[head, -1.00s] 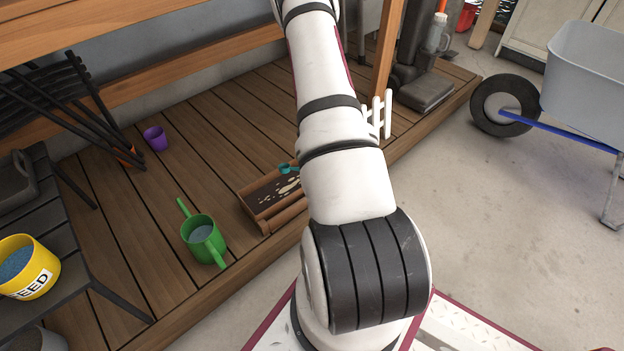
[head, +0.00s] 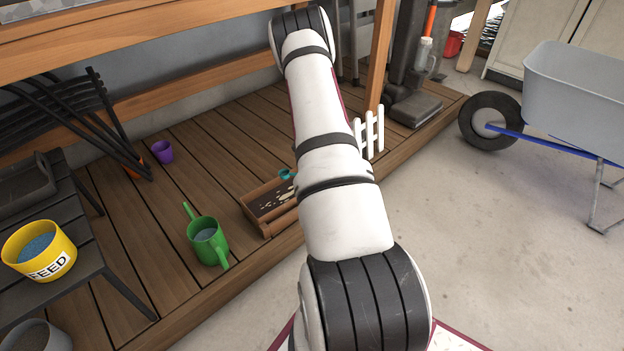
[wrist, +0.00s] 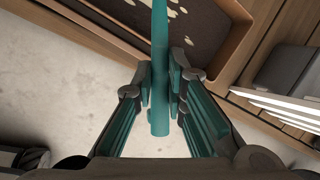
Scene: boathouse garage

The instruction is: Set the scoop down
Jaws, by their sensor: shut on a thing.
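The scoop is teal. In the head view its teal end (head: 287,174) shows over the far side of a wooden tray (head: 279,223), partly hidden by my arm. In the wrist view my gripper (wrist: 162,84) is shut on the scoop's straight teal handle (wrist: 160,55), which runs up the picture over the tray. The scoop's bowl is out of the wrist view. The gripper is hidden behind my arm in the head view. I cannot tell whether the scoop touches the tray or its dark filling.
A green watering can (head: 207,241) stands left of the tray on the wooden deck (head: 160,220). A purple cup (head: 162,152) is farther back. A white picket piece (head: 370,135) is right of my arm. A yellow feed bucket (head: 62,263) sits on the dark bench.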

